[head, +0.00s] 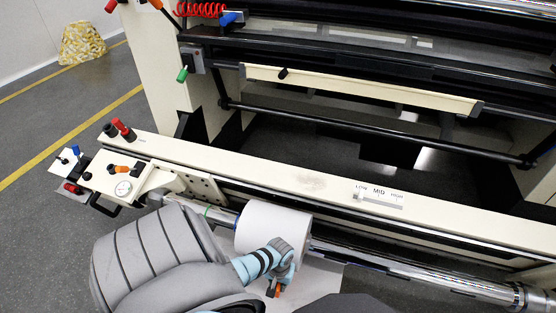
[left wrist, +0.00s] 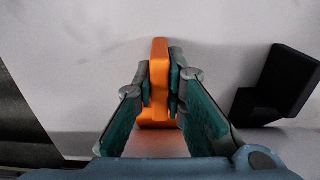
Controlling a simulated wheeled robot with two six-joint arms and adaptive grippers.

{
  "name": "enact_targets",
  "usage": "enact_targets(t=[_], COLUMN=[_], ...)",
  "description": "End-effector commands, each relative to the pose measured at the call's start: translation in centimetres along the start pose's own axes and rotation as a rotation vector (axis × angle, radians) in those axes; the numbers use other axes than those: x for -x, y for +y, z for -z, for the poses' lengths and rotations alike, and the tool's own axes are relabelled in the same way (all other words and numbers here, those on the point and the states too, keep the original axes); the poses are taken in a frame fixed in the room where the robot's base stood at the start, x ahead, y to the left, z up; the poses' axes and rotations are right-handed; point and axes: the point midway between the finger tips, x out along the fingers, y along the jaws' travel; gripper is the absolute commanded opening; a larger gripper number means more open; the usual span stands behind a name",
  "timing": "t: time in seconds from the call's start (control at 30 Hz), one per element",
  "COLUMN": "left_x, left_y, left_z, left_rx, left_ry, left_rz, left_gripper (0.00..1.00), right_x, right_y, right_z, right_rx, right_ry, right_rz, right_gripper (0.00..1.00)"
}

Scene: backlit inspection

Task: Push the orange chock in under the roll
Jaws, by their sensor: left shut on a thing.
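The roll (head: 270,228) is a white cylinder on a shiny metal shaft in the head view. My left gripper (head: 278,285) is in front of the roll's lower right part. It is shut on the orange chock (left wrist: 159,75), which stands between the two fingers in the left wrist view. Only a small bit of the chock (head: 275,291) shows in the head view. I cannot tell whether the chock touches the roll. A pale grey surface fills the left wrist view behind the chock. My right gripper is not in view.
A black block (left wrist: 277,85) is to the right of the chock in the left wrist view. The metal shaft (head: 420,273) runs right from the roll. A cream machine beam (head: 300,180) with a LOW-MID scale lies behind the roll.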

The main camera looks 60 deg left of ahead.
Motion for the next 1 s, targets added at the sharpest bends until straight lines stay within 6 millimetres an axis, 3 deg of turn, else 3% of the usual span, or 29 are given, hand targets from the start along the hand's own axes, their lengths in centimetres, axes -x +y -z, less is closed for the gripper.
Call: enact_targets(t=[0.47,0.5,0.6,1.0], left_x=[0.01,0.01,0.01,0.0], left_y=[0.05,0.05,0.04,0.03], left_z=[0.45,0.45,0.44,0.41], left_rx=[0.0,0.0,0.0,0.0], left_ry=[0.001,0.001,0.001,0.0], left_rz=[-0.001,-0.001,-0.001,-0.001], left_gripper=[0.0,0.18,0.34,0.35], right_x=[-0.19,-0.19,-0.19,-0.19], right_y=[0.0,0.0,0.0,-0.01], right_z=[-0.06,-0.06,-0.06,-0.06], right_rx=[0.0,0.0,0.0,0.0], right_ry=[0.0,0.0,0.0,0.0], right_rz=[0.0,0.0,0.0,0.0], right_gripper=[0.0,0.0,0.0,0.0])
